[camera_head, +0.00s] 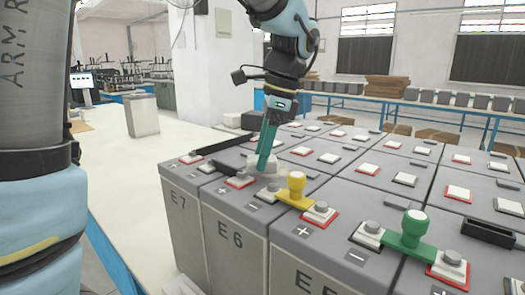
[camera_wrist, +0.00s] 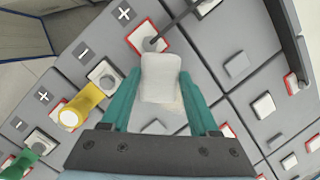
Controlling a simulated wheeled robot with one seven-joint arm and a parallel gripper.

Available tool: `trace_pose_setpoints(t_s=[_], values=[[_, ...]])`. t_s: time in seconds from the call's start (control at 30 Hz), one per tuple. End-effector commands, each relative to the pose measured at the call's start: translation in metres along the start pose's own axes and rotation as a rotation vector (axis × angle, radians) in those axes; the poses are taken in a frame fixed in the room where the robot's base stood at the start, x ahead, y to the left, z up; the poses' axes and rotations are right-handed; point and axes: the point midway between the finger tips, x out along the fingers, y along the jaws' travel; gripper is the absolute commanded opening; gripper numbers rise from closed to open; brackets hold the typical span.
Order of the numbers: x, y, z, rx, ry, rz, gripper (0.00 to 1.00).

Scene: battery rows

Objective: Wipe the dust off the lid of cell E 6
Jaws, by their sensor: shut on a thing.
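Cell E 6 (camera_head: 228,240) is a grey battery block in the front row, between E 7 and E 5. A pale, whitish patch (camera_head: 268,187) shows on its lid, near the yellow-handled connector (camera_head: 296,192). My gripper (camera_head: 264,163) points down over this lid, its teal fingers close to the surface. In the wrist view, the fingers are shut on a white pad (camera_wrist: 162,78), which is over the grey lid. I cannot tell whether the pad touches the lid. The fingers and pad hide part of the lid.
The yellow connector joins E 6 to E 5 and stands up beside my gripper. A green-handled connector (camera_head: 410,232) stands further right. Terminals stick up from the lids. The white table (camera_head: 110,180) is mostly clear at left.

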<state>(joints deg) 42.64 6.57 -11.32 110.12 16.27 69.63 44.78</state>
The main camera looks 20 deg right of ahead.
Motion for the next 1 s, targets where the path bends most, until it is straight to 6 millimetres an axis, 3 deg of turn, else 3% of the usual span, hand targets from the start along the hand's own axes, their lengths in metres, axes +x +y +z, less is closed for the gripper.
trace_pose_setpoints(t_s=[0.57,1.0], values=[[0.007,0.0,-0.003,0.0,-0.001,0.001,0.0],[0.001,-0.022,-0.024,0.001,0.0,0.0,0.0]])
